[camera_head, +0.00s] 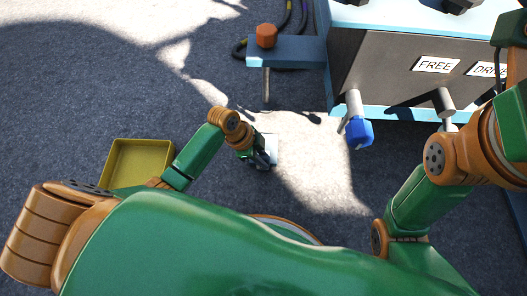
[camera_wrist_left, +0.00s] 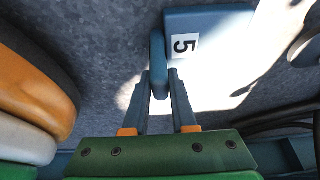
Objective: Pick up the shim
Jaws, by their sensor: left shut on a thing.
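The shim (camera_wrist_left: 212,70) is a flat dark-blue piece with a white label reading 5 and a raised rib along one edge. My left gripper (camera_wrist_left: 160,75) is shut on that rib, one finger on each side, in the left wrist view. In the head view, my left gripper (camera_head: 264,160) points down over the floor, and the shim (camera_head: 272,146) shows as a small pale patch beside it, partly hidden by it. I cannot tell whether the shim touches the floor. My right arm is at the right; its gripper is not seen.
A yellow tray (camera_head: 140,160) lies on the floor left of my left gripper. A grey and blue machine (camera_head: 400,75) with FREE and DRIVE labels stands at the back right. Its blue-tipped lever (camera_head: 359,131) and a blue arm with an orange knob (camera_head: 266,36) stick out.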

